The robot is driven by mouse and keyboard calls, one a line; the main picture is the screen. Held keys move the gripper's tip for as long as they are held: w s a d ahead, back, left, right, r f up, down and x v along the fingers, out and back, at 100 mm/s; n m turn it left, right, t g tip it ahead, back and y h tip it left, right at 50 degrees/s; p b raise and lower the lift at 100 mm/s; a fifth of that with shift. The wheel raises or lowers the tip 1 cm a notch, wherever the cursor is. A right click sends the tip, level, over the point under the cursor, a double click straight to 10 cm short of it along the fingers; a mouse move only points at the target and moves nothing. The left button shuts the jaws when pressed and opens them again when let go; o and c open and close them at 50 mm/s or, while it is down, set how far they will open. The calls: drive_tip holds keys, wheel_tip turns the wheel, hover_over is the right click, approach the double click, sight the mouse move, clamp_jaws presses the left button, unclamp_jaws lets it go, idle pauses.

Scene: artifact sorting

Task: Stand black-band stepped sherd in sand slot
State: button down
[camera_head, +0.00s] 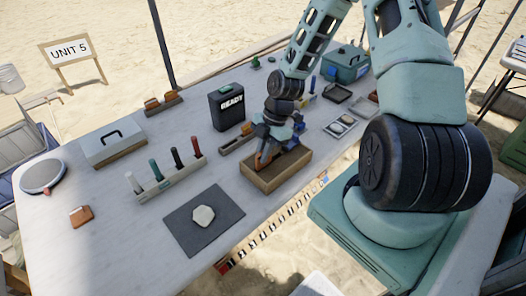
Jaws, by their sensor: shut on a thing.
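My gripper (266,148) points down over the left part of a wooden sand box (290,171) near the middle of the table. It is shut on an orange-brown sherd (262,159), which shows below the fingers at the box's left end. The sherd looks roughly upright. Its black band and stepped edge are too small to make out, and I cannot tell whether its lower edge touches the sand. The fingers and wrist hide part of the box and any slot there.
A dark box marked READY (228,106) stands just behind and left of my gripper. A grey mat (222,232) with a pale stone (203,216) lies front left. A rack of coloured markers (172,181) and another orange-brown piece (81,215) are farther left.

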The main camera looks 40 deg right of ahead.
drive_tip(key=shift+f+b, duration=0.65)
drive_tip(key=shift+f, duration=0.5)
drive_tip(key=c, duration=1.5)
unclamp_jaws()
drive_tip(key=shift+o, duration=0.2)
drive_tip(key=shift+r, duration=0.15)
drive_tip(key=p+v, duration=0.1)
drive_tip(key=v, duration=1.6)
drive_tip(key=shift+d, duration=0.15)
drive_tip(key=s+a+r+m+g+h, duration=0.1)
drive_tip(key=s+a+r+m+h, duration=0.15)
drive_tip(key=a, duration=0.65)
drive_tip(key=s+a+r+m+h, duration=0.1)
drive_tip(key=s+a+r+m, duration=0.15)
drive_tip(key=a, duration=0.75)
drive_tip(key=s+a+r+m, duration=0.2)
drive_tip(key=s+a+m, duration=0.1)
drive_tip(key=s+a, duration=0.2)
drive_tip(key=s+a+r+m+t, duration=0.1)
drive_tip(key=s+a+m, duration=0.1)
drive_tip(key=s+a, duration=0.3)
drive_tip(key=s, duration=0.3)
drive_tip(key=shift+r+m, duration=0.35)
drive_tip(key=shift+m, duration=0.05)
